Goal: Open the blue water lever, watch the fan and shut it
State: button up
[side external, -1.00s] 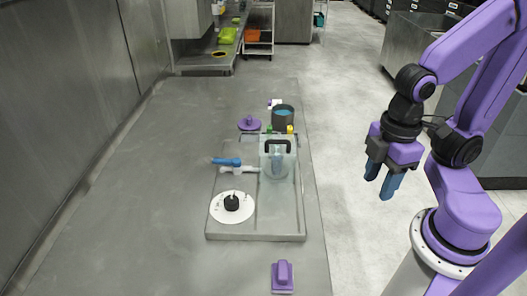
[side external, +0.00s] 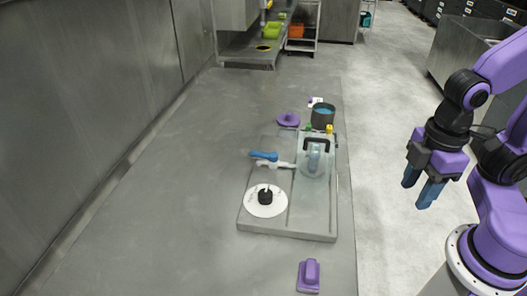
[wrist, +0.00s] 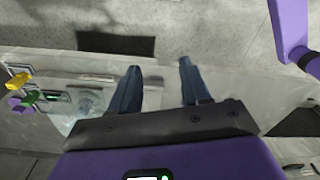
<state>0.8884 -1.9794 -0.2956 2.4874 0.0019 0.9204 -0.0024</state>
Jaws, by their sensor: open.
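The blue lever (side external: 264,156) sits on a white pipe (side external: 284,164) on a shallow grey tray (side external: 290,231) in the side view. Its handle points left, roughly in line with the pipe. A clear vessel with a black handle (side external: 316,143) stands at the pipe's right end. A white disc with a black hub (side external: 266,209) lies at the tray's front left; I cannot tell which part is the fan. My gripper (side external: 418,187) is open and empty, right of the tray and beyond the table edge. The wrist view shows its blue fingers (wrist: 159,70) apart with nothing between.
A purple block with a handle (side external: 309,276) lies in front. The table (side external: 150,200) left of the tray is clear, with a metal wall beyond.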

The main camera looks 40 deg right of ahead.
jog(key=w+a+r+m, duration=0.1)
jog(key=w+a+r, duration=0.3)
jog(key=w, duration=0.5)
jog(key=w+a+r+m, duration=0.1)
jog(key=w+a+r, duration=0.1)
jog(key=w+a, duration=0.55)
jog(key=r+m, duration=0.2)
jog(key=m, duration=0.1)
send_over(257, 153)
notch_tip(257, 153, down, 17)
jog(key=shift+w+r, duration=0.1)
jog(key=shift+c, duration=0.3)
grip_shut()
